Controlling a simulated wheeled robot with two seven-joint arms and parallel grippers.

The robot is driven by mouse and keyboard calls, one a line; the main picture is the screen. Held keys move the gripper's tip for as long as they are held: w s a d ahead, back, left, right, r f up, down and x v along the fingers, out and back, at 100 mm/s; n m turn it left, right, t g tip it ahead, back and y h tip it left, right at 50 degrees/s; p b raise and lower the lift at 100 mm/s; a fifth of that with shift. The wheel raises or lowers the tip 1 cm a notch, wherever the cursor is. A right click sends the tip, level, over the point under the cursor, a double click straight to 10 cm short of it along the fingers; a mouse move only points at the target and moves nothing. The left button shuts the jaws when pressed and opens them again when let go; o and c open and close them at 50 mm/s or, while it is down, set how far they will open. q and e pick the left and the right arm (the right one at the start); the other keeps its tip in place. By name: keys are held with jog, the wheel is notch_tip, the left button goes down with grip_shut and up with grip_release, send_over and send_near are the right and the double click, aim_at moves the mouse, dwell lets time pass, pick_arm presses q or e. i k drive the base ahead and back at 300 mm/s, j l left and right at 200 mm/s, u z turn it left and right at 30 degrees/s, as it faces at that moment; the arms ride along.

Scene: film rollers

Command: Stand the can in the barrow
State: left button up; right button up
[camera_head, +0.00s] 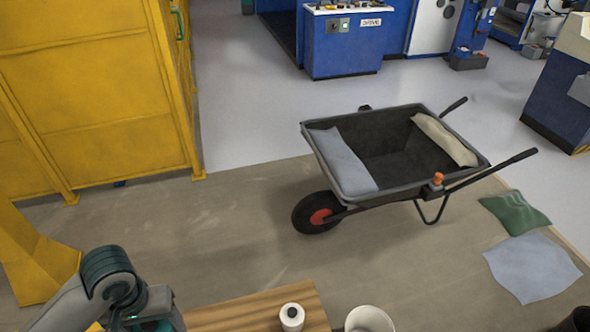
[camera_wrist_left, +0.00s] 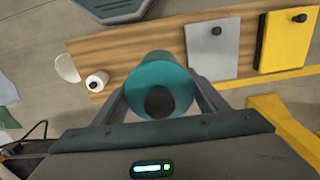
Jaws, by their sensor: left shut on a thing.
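The barrow (camera_head: 385,150) stands upright on the brown floor in the head view, with a dark, open tray. A grey-blue cloth or sack (camera_head: 342,160) lies in its left end and a beige one (camera_head: 444,138) in its right end; the tray floor between them looks bare. My left gripper (camera_wrist_left: 158,88) is shut on a teal round thing, which I take to be the can (camera_wrist_left: 150,72), with a dark round spot on the end facing the camera. It is held over the wooden table. In the head view only my left arm shows, at lower left. My right gripper is out of view.
The wooden table (camera_head: 255,309) carries a white roll (camera_head: 292,318), and a white bucket (camera_head: 369,320) is beside it. Grey (camera_wrist_left: 212,47) and yellow (camera_wrist_left: 285,40) pieces with black knobs show in the wrist view. Sacks (camera_head: 530,265) lie right of the barrow; yellow panels stand left.

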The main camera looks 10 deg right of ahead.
aim_at(375, 187)
jog(key=k+l, duration=0.15)
jog(key=l, duration=0.25)
jog(key=k+l, duration=0.1)
jog(key=l, duration=0.3)
jog(key=k+l, duration=0.1)
jog(key=l, duration=1.65)
jog(key=i+l, duration=0.25)
jog(key=l, duration=0.15)
jog(key=i+l, duration=0.2)
jog(key=l, duration=0.2)
jog(key=i+l+u, duration=0.1)
jog(key=i+l, duration=0.35)
jog(key=l, duration=0.35)
jog(key=i+l, duration=0.25)
jog(key=i, duration=0.2)
jog(key=i+l, duration=0.25)
jog(key=i, duration=0.2)
jog(key=i+l, duration=0.25)
jog(key=i, duration=0.2)
